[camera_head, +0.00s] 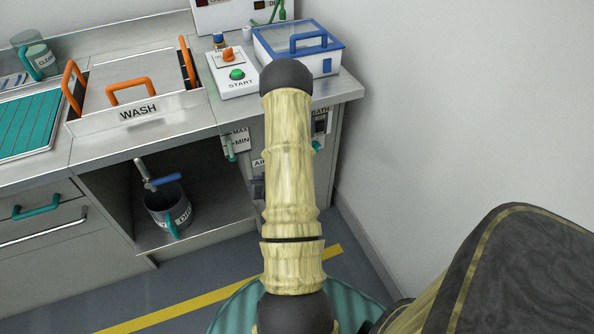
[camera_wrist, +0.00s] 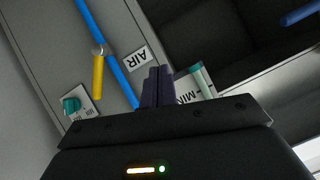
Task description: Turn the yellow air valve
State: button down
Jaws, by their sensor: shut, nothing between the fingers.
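The yellow air valve handle (camera_wrist: 97,76) shows in the wrist view, left of my gripper. It hangs from a round grey pivot beside a blue pipe (camera_wrist: 117,70) and slants away from the pipe line. A white AIR label (camera_wrist: 141,58) sits right of the pipe. My gripper (camera_wrist: 157,86) has its dark fingers together with nothing between them. The fingers appear right of the handle, apart from it in the picture; the depth gap is unclear. In the head view my arm hides the valve.
A teal knob (camera_wrist: 71,104) is at left and a teal handle by a MIN label (camera_wrist: 202,82) at right. In the head view, the WASH basin (camera_head: 138,113), START panel (camera_head: 236,84) and blue-white box (camera_head: 298,50) stand on the counter. A wall is at right.

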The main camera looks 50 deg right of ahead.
jog(key=w+a+r+n+g+y, duration=0.1)
jog(key=w+a+r+n+g, duration=0.15)
jog(key=a+r, duration=0.35)
jog(key=w+a+r+n+g+y, duration=0.1)
jog(key=a+r+n+g+y, duration=0.2)
jog(key=a, duration=0.6)
jog(key=s+a+r+n+g, duration=0.3)
jog(key=s+a+r, duration=0.7)
jog(key=a, duration=0.4)
jog(key=shift+s+a+y, duration=0.25)
jog(key=shift+s+y, duration=0.05)
jog(key=shift+s, duration=0.45)
